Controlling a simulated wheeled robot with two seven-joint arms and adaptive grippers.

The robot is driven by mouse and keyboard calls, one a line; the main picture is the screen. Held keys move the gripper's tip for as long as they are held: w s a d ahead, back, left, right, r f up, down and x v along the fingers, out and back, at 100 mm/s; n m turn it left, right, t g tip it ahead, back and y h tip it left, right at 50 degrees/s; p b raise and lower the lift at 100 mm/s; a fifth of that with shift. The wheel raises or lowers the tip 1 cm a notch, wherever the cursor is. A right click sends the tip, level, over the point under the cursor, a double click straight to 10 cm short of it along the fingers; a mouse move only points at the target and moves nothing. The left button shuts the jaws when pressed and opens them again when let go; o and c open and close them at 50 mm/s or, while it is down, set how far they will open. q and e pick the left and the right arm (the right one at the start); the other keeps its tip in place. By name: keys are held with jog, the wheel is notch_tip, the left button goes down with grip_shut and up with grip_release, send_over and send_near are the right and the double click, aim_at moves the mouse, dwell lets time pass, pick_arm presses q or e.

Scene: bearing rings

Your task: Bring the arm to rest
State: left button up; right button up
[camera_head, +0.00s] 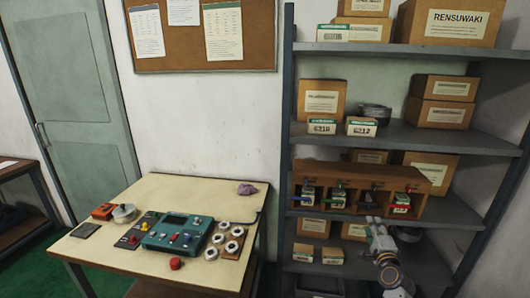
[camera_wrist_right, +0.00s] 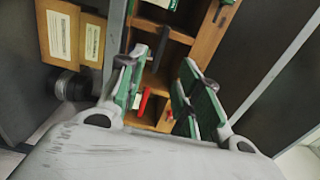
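My right arm comes in at the lower right of the head view, in front of the shelf unit. Its gripper (camera_head: 373,222) is just below and in front of the wooden rack (camera_head: 430,184). In the right wrist view the gripper (camera_wrist_right: 160,92) has its two green-padded fingers spread apart with nothing held between them. The wooden rack (camera_wrist_right: 205,45) shows beyond the fingers, with a red piece (camera_wrist_right: 144,102) visible through the gap. My left gripper is in neither view.
The grey shelf unit (camera_head: 400,135) bears several cardboard boxes (camera_head: 461,22) and a dark round part (camera_head: 375,112). A table (camera_head: 112,250) at left holds a green control panel (camera_head: 178,233), a board of pale rings (camera_head: 232,243) and a red knob (camera_head: 176,263). Floor shows left of the table.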

jog(key=a+f+n+g+y, duration=0.15)
jog(key=a+f+n, duration=0.35)
jog(key=f, duration=0.8)
jog(key=a+f+n+g+y, duration=0.1)
jog(key=a+f+n+g, duration=0.25)
jog(key=f+n, duration=0.65)
jog(key=s+a+f+n+g, duration=0.1)
jog(key=s+a+f, duration=0.25)
jog(key=f, duration=0.35)
jog(key=s+a+f+n+g+y, duration=0.1)
jog(key=s+a+f, duration=0.1)
jog(key=s+f, duration=0.35)
jog(key=s+a+f+n+g, duration=0.1)
jog(key=s+a+f+g, duration=0.15)
jog(key=f, duration=0.65)
jog(key=s+a+f+n+g, duration=0.2)
jog(key=s+f, duration=0.6)
jog(key=s, duration=0.3)
jog(key=s+a+f+n+g, duration=0.1)
jog(key=s+a+f+g, duration=0.1)
jog(key=s+f, duration=0.75)
jog(key=s+d+f+n+g, duration=0.1)
jog(key=s, duration=1.2)
jog(key=s+d+f+n+g, duration=0.1)
jog(key=s+d+f+g, duration=0.1)
jog(key=s, duration=1.1)
jog(key=shift+s+d+f, duration=0.15)
jog(key=shift+d+f, duration=0.05)
